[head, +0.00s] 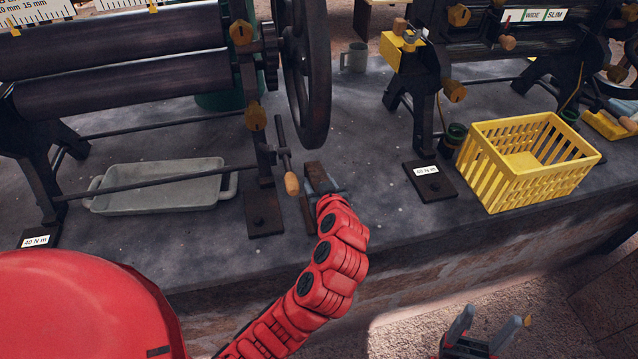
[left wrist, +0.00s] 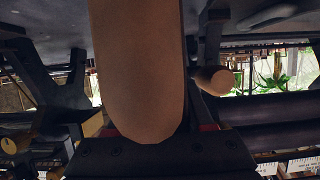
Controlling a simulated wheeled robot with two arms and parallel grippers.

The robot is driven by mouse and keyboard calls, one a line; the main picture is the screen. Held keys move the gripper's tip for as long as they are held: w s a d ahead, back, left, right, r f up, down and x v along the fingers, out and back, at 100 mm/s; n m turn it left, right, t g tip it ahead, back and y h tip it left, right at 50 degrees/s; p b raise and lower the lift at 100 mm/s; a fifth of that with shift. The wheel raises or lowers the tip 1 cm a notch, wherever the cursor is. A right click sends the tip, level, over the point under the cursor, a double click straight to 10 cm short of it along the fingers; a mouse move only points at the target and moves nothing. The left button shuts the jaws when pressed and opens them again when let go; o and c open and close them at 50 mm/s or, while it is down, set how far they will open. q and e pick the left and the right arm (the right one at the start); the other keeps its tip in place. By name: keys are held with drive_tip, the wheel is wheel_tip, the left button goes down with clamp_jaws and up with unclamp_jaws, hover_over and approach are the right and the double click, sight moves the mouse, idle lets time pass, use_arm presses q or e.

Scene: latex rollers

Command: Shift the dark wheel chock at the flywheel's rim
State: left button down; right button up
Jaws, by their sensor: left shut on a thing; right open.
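The dark flywheel (head: 318,110) stands upright at the side of the left roller machine. In the left wrist view a brown piece with a rounded end (left wrist: 135,70) fills the middle, close to the gripper's dark body. Whether the chock touches the rim cannot be told. My right gripper (head: 487,330) is open and empty, low at the right, away from the bench.
A crank with a wooden handle (head: 291,183) hangs just left of my left gripper; its handle also shows in the left wrist view (left wrist: 213,80). A grey tray (head: 160,187) lies left. A yellow basket (head: 520,195) stands right. Bench between machine feet is mostly clear.

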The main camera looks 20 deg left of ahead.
use_arm(q)
drive_tip(key=shift+c, duration=1)
unclamp_jaws()
drive_tip(key=b+v, duration=0.1)
drive_tip(key=v, duration=0.4)
drive_tip(key=shift+s+d+b, duration=0.2)
drive_tip(key=shift+d+b, duration=0.1)
drive_tip(key=shift+b, duration=0.1)
drive_tip(key=s+d+r+p, duration=0.1)
drive_tip(key=p, duration=0.1)
drive_tip(key=s+r+p, duration=0.1)
drive_tip(key=p, duration=0.1)
drive_tip(key=shift+s+d+r+p, duration=0.25)
drive_tip(key=shift+s+d+p, duration=0.1)
drive_tip(key=shift+d, duration=0.05)
drive_tip(key=f+p+v, duration=0.1)
drive_tip(key=p+v, duration=0.2)
drive_tip(key=v, duration=0.4)
drive_tip(key=shift+s+d+r, duration=0.2)
drive_tip(key=shift+s+d, duration=0.1)
drive_tip(key=shift+s, duration=0.2)
